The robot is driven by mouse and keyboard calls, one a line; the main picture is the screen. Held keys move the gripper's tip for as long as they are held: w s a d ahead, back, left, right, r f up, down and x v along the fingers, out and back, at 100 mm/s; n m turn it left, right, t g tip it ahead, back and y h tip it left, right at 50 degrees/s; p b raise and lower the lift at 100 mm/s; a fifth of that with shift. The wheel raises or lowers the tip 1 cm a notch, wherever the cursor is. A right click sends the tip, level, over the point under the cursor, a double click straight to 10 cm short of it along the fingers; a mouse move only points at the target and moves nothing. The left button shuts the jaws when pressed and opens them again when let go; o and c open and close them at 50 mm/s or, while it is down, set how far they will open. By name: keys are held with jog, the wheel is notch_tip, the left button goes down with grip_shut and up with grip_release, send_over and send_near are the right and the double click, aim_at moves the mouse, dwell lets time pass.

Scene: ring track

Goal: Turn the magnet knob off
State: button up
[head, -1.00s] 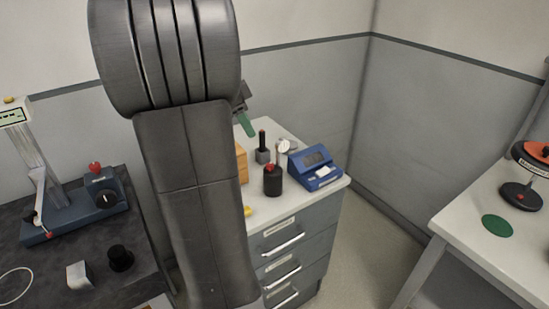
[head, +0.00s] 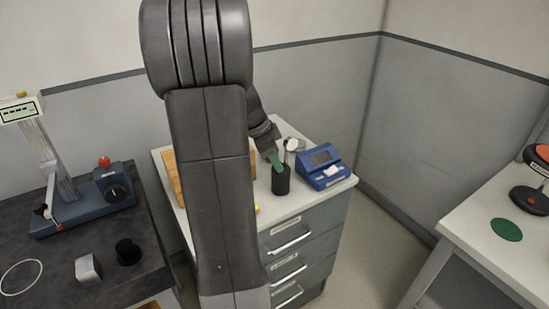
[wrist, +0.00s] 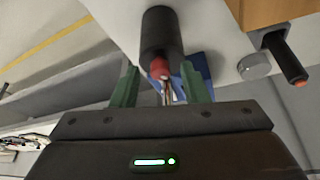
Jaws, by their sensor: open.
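A round black knob (head: 115,192) with a pale mark is on the blue block of the stand at left in the head view. A red ball (head: 104,161) stands on top of that block. My gripper (head: 273,160) is far to its right, over the cabinet, at a black cylinder (head: 281,182). In the wrist view my gripper (wrist: 160,82) is open, its green fingers either side of a red piece (wrist: 159,68) and a metal rod. The black cylinder (wrist: 160,32) lies just beyond them. I cannot tell whether the fingers touch anything. The knob is not in the wrist view.
A blue device (head: 325,168) with a screen stands right of the cylinder on the cabinet top. On the dark bench are a black round piece (head: 127,251) and a metal block (head: 87,269). A green disc (head: 506,229) lies on the right table. Floor shows between cabinet and table.

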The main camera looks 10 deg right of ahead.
jog(key=shift+c, duration=0.2)
grip_shut()
jog(key=shift+f+n+b, duration=0.1)
jog(key=shift+n+b, duration=0.2)
jog(key=shift+s+n+t+b, duration=0.1)
jog(key=shift+n+t+b, duration=0.2)
jog(key=shift+n+b, duration=0.2)
jog(key=n+t+b, duration=0.1)
jog(key=n, duration=0.2)
jog(key=shift+s+b, duration=0.15)
jog(key=shift+b, duration=0.2)
jog(key=n, duration=0.2)
jog(key=n+t+y, duration=0.1)
jog(key=shift+s+d+n, duration=0.1)
jog(key=shift+d+n, duration=0.1)
jog(key=shift+n, duration=0.2)
jog(key=shift+n+t+y+p, duration=0.35)
jog(key=shift+n+t+y, duration=0.25)
jog(key=shift+n, duration=1)
jog(key=shift+d+n, duration=0.1)
jog(key=shift+n, duration=0.2)
